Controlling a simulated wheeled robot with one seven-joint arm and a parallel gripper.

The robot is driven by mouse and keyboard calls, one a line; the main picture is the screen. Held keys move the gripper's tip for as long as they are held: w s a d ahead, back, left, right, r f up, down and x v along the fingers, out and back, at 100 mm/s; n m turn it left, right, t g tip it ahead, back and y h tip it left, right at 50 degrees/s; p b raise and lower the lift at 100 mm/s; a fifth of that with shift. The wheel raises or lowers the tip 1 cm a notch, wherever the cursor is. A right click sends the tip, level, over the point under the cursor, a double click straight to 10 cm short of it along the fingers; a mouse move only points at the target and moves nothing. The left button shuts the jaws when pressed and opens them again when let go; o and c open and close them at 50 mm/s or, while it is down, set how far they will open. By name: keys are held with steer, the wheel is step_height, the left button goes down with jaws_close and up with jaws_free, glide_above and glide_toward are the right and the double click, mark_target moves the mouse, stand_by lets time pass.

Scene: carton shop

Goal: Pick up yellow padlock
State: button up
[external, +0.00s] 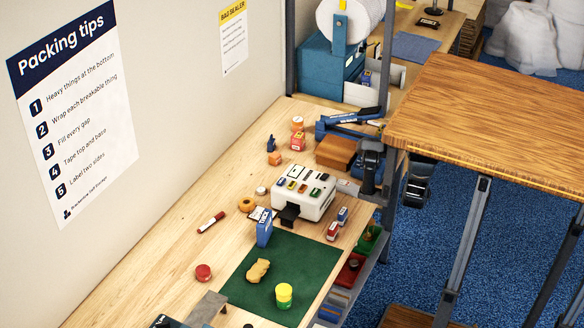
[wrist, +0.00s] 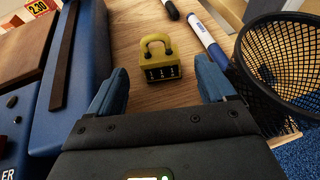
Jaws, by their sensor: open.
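The yellow padlock (wrist: 161,68) is on the wooden bench top in the wrist view, its shackle pointing away from me. Dark marks like number dials show on its near face. My gripper (wrist: 160,78) is open, with one blue finger to the left of the padlock and one to the right. The fingers appear apart from it, and nothing is held. I cannot make out the padlock in the external view. A dark part beside the post there may be my arm, but I cannot tell.
A black mesh basket (wrist: 283,65) stands close to the right finger. A blue-and-white marker (wrist: 208,40) and a black-tipped pen (wrist: 172,10) lie beyond the padlock. A large blue object (wrist: 62,85) fills the left side. In the external view, a grey post (external: 391,135) rises at the bench edge.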

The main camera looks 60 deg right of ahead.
mark_target(381, 131)
steer(key=shift+x, duration=3.45)
steer(key=shift+c, duration=0.2)
steer(key=c, duration=1.3)
steer(key=shift+o, duration=0.2)
steer(key=shift+r, duration=0.1)
